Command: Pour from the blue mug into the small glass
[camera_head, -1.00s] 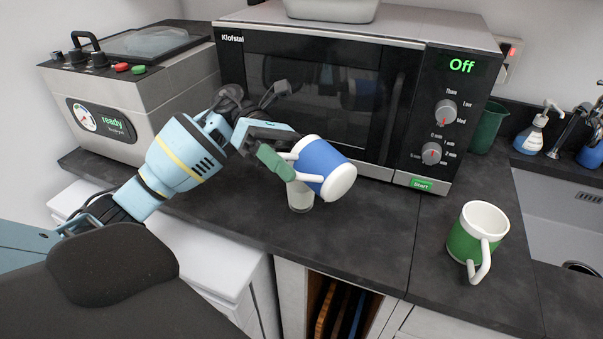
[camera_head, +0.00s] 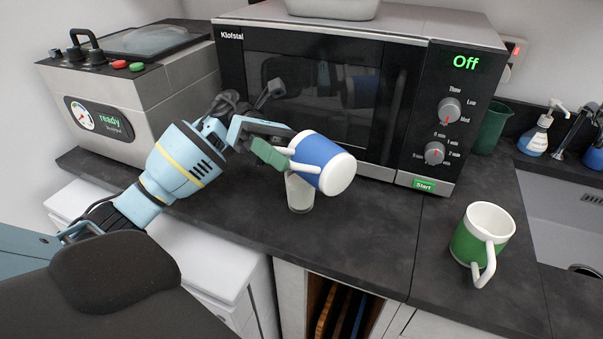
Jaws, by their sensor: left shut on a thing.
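The blue mug (camera_head: 319,154) is tilted, its white end toward the lower right; I cannot tell whether that end is base or mouth. My left gripper (camera_head: 272,152) is shut on its white handle, on the mug's left side. The small glass (camera_head: 299,194) stands on the dark counter under the mug, in front of the microwave. The mug hides the upper part of the glass, so I cannot tell whether they touch. No stream of liquid is visible. The glass looks pale inside, but its contents are unclear. My right gripper is out of view.
The microwave (camera_head: 335,93) stands close behind the mug. A green mug (camera_head: 470,243) stands on the counter (camera_head: 380,235) at right, near the sink (camera_head: 566,213). A grey machine (camera_head: 135,88) stands at left. The counter between glass and green mug is clear.

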